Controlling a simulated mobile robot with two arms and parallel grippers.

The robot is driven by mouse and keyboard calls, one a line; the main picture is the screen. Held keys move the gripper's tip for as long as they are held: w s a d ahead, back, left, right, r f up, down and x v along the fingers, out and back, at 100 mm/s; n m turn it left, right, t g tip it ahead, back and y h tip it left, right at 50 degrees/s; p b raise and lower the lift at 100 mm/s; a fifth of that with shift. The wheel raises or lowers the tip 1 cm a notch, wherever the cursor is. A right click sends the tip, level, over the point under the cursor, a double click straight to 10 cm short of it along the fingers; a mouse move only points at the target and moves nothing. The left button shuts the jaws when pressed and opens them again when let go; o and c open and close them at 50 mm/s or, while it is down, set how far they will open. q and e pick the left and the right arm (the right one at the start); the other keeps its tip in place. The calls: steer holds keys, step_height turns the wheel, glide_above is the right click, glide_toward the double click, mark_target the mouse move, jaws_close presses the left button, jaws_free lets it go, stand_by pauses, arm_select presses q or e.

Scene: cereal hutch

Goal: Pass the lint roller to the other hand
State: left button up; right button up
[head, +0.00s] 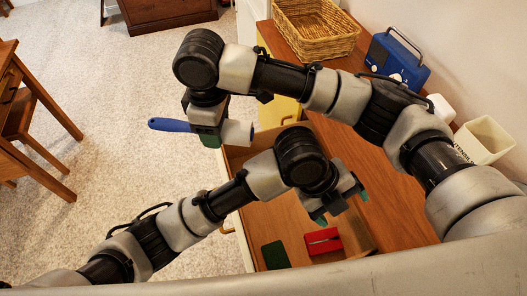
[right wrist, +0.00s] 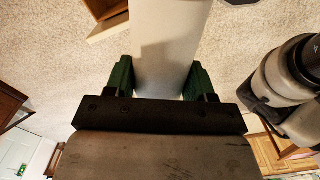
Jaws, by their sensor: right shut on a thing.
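The lint roller has a blue handle (head: 170,125) sticking out to the left and a pale roller head (head: 237,133) to the right. My right gripper (head: 209,138) is shut on it, pointing down, and holds it in the air over the carpet by the hutch. In the right wrist view the pale roller head (right wrist: 168,45) lies between the green fingers of the right gripper (right wrist: 160,75). My left gripper (head: 340,205) is open, with its green fingertips apart and nothing seen between them. It is over the open drawer, to the right of and below the lint roller.
The open drawer (head: 278,222) holds a red item (head: 323,241) and a dark green item (head: 274,255). On the wooden hutch top are a wicker basket (head: 312,30), a blue radio (head: 395,62) and a white container (head: 484,140). A wooden chair (head: 30,118) stands left; the carpet between is clear.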

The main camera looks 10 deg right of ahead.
arm_select(q)
steer(key=a+r+m+t+y, duration=0.4)
steer(key=a+r+m+t, duration=0.1)
steer(key=r+m+t, duration=0.15)
steer(key=m+t+y, duration=0.5)
steer(key=m+t, duration=0.2)
steer(key=m, duration=0.8)
glide_toward(250, 136)
steer(key=shift+h, duration=0.3)
steer(key=x, duration=1.1)
steer(key=shift+w+a, duration=0.15)
steer(key=shift+a, duration=0.05)
